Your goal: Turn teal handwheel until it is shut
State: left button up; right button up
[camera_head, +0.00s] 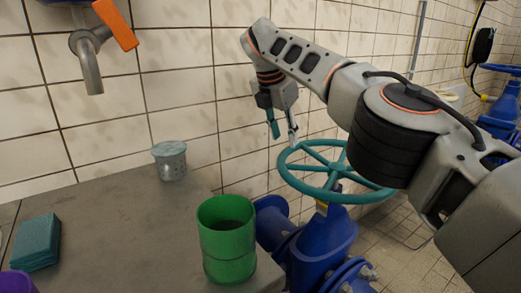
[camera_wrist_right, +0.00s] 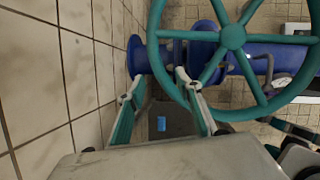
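The teal handwheel (camera_head: 318,191) sits on a blue valve (camera_head: 327,243) right of the counter; its spokes and rim look intact, and my right arm covers part of its right side. My right gripper (camera_head: 283,136) is above the wheel's far left rim, near the tiled wall, fingers pointing down. Its fingers are apart with nothing between them. In the right wrist view the handwheel (camera_wrist_right: 232,37) fills the upper right, and the open right gripper (camera_wrist_right: 156,88) has its right finger close to the rim; contact cannot be told. My left gripper is not in view.
The grey counter (camera_head: 120,225) holds a green cylinder (camera_head: 227,245), a grey cup (camera_head: 170,161), a teal sponge (camera_head: 37,242) and a purple object (camera_head: 17,284). A tap with an orange lever (camera_head: 117,23) is on the wall above. Blue pipework stands at the far right.

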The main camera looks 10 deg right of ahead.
jog(key=s+a, duration=0.7)
jog(key=a, duration=0.2)
jog(key=shift+s, duration=0.35)
jog(key=shift+f, duration=0.1)
